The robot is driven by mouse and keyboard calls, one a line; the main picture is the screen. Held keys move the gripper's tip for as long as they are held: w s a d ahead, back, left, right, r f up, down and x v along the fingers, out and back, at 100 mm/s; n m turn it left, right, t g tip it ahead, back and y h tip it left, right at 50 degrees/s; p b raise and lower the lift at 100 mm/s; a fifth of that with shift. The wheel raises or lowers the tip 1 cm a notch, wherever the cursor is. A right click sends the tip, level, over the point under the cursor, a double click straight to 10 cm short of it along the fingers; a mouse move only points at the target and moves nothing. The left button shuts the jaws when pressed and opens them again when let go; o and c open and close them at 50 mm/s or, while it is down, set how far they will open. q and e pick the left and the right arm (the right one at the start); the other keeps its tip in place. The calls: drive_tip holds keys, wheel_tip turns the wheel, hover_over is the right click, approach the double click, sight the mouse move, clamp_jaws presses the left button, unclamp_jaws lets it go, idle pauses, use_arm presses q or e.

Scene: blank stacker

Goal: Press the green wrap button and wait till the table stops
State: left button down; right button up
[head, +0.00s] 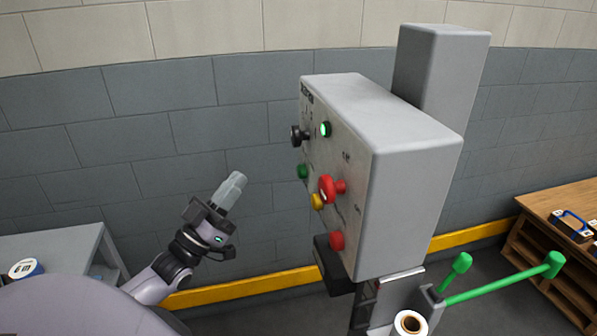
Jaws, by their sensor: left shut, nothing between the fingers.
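A grey control box (415,150) stands on a post, its button face turned left and seen at a steep angle. A dark green button (303,171) sticks out at the left of that face. A bright green lit round piece (325,129) sits higher up. The labels are too small to read. My left gripper (238,178) is shut and empty, left of the panel and apart from the green button, with its fingers pointing up and slightly right. My right gripper is not in view. I cannot make out the wrap table in this view.
The panel also carries a black knob (297,137), a red mushroom button (327,188), a yellow piece (317,202) and a lower red button (337,241). Green bars (505,279) and a white roll (410,322) are below right. A wooden shelf (560,212) stands far right.

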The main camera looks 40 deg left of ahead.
sight(301, 172)
use_arm(q)
drive_tip(key=w+d+b, duration=0.1)
drive_tip(key=w+d, duration=0.4)
drive_tip(key=w, duration=0.1)
drive_tip(key=shift+w+d, duration=0.15)
drive_tip(key=shift+w, duration=0.15)
drive_tip(key=shift+w+d, duration=0.1)
drive_tip(key=shift+w, duration=0.05)
idle(1.9)
drive_tip(key=shift+w+d, duration=0.15)
drive_tip(key=shift+w, duration=0.05)
